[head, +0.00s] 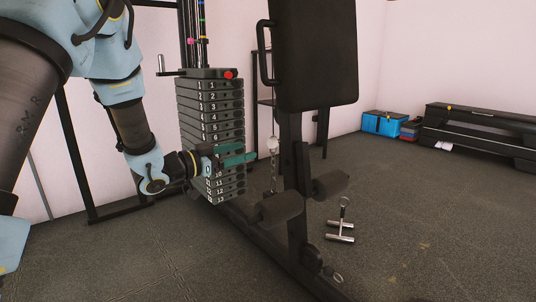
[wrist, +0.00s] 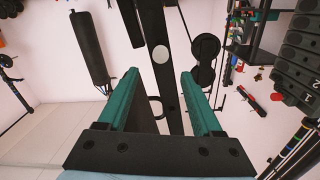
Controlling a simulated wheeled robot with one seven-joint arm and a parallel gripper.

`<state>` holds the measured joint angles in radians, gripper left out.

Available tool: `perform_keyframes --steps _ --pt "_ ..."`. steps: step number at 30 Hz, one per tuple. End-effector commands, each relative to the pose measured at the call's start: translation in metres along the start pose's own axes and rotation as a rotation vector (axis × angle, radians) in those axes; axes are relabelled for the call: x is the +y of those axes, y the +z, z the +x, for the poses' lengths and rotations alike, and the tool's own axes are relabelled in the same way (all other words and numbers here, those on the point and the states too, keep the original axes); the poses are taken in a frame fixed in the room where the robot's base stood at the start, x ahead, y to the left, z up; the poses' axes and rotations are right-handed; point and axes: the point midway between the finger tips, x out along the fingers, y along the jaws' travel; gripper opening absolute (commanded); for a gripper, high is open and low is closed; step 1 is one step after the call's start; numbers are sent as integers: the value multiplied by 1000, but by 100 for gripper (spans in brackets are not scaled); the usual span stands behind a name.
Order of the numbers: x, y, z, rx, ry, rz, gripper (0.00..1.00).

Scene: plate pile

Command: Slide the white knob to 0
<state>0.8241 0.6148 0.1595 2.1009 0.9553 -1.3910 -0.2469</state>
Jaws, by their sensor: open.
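The plate pile (head: 211,108) is a stack of dark grey plates with white numbers, 1 at the top. Its upper part shows at the right edge of the wrist view (wrist: 300,62). I cannot pick out the white knob for certain. A white round disc (wrist: 160,54) sits on a dark beam, seen between the fingers in the wrist view; I cannot tell whether it is the knob. My gripper (head: 248,153) has teal fingers, open and empty, in front of the stack's lower half and hiding some plates. Its fingers are apart in the wrist view (wrist: 161,82).
A red knob (head: 230,75) is at the stack's top, with coloured rings on rods above. A black pad (head: 315,50), a hanging cable and foam rollers (head: 282,207) stand right of the gripper. A metal handle (head: 341,238) lies on the floor. Open floor lies to the right.

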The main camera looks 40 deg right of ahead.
Motion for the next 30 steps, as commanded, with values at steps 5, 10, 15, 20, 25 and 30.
perform_keyframes --steps 5,10,15,20,25,30 --pt "1 3 31 1 2 3 67" --pt "1 3 63 0 1 1 67" --pt "0 2 86 0 -1 0 67" --pt "0 1 96 -1 -2 -1 67" --pt "-1 0 98 -2 -3 -2 67" --pt "-1 0 97 -2 -4 -2 62"
